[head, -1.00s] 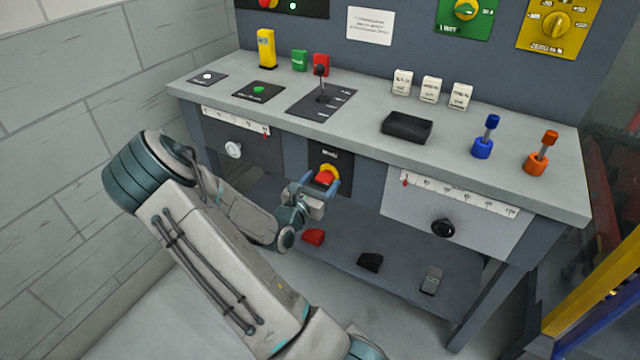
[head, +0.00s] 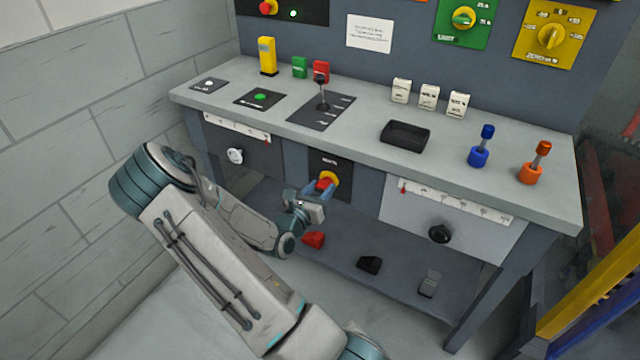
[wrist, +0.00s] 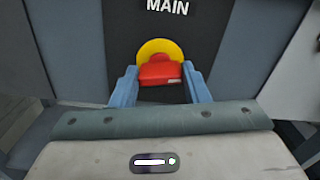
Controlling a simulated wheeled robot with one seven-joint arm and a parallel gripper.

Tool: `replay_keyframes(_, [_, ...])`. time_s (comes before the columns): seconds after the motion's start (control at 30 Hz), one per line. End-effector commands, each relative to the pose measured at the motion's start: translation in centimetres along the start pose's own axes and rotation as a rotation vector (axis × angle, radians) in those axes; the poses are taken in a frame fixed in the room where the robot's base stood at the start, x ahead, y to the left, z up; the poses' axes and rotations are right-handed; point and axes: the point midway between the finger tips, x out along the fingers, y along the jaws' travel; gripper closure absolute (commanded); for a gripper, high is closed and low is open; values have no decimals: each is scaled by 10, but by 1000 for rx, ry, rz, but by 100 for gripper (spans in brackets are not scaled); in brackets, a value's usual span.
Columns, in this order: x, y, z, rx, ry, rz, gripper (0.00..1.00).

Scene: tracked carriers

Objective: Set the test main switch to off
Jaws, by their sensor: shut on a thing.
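The main switch is a red handle (head: 326,183) on a yellow disc (head: 332,176), set in a dark panel under the bench top. In the wrist view the red handle (wrist: 160,73) lies in front of the yellow disc (wrist: 158,47), below the word MAIN. The handle looks wide and has a small pale mark at its lower right. My gripper (head: 319,190) is at the switch. In the wrist view my gripper (wrist: 162,88) has one blue finger on each side of the handle, shut on it.
The bench top (head: 360,108) overhangs the panel. A white dial (head: 235,156) is to the left and a black knob (head: 440,234) to the right. A lower shelf holds a red pedal (head: 313,240), a black pedal (head: 370,265) and a grey one (head: 429,284).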

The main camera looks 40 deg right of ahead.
Motion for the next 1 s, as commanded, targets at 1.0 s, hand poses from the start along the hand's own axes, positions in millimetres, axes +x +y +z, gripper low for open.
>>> replay_keyframes(1.0, [-1, 2, 2, -960, -1, 2, 81])
